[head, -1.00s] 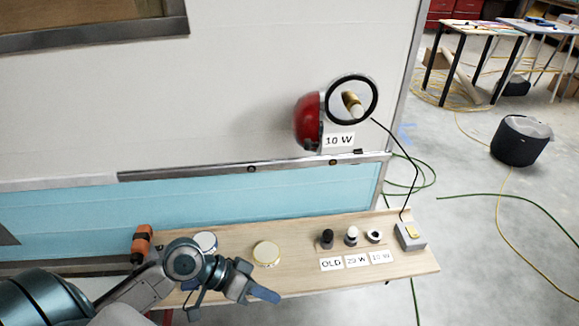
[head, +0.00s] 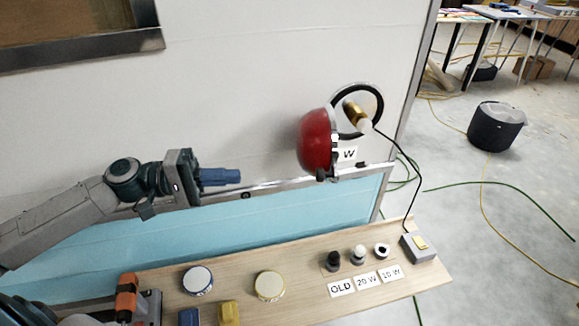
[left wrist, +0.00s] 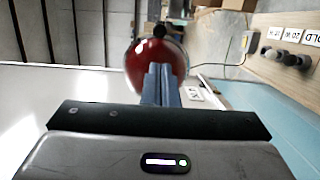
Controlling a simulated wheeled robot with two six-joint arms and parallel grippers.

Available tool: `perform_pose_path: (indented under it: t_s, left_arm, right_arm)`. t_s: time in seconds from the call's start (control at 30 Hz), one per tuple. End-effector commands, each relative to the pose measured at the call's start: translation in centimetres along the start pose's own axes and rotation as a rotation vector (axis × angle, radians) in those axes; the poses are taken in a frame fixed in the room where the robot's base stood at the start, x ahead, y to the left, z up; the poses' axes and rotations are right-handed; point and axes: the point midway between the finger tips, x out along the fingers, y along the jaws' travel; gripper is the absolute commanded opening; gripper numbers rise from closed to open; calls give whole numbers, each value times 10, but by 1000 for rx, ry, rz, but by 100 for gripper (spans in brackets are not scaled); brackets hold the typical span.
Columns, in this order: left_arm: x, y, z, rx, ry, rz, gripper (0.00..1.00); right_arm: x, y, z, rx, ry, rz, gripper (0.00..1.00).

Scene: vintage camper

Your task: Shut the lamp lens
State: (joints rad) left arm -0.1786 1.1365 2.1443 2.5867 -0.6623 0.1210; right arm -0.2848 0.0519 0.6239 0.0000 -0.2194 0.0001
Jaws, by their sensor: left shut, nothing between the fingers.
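The red dome lamp lens (head: 315,142) stands swung open to the left of the round lamp base (head: 376,98) on the camper wall. A bulb with a brass base (head: 355,114) sits exposed in the ring. My left gripper (head: 238,176) is shut and empty, to the left of the lens and a little lower, apart from it in the head view. In the left wrist view the shut blue fingers (left wrist: 161,84) point at the lens (left wrist: 140,68) and hide part of it. My right gripper is not in view.
A black cable (head: 400,150) runs from the lamp to the box. The wall between gripper and lens is clear.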

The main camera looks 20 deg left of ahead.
Motion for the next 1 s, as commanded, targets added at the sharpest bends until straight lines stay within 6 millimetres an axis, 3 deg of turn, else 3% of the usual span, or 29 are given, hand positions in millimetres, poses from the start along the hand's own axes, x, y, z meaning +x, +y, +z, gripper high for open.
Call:
perform_pose_path:
  t_s: [0.1,0.27,0.6,1.0]
  left_arm:
    - [7,0,1,5,-2,6,0]
    - [20,0,0,4,0,6,0]
    - [46,2,0,2,0,4,0]
    - [80,3,0,1,1,3,0]
  right_arm:
    - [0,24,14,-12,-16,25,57]
    - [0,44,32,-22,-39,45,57]
    - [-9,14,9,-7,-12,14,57]
    - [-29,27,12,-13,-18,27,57]
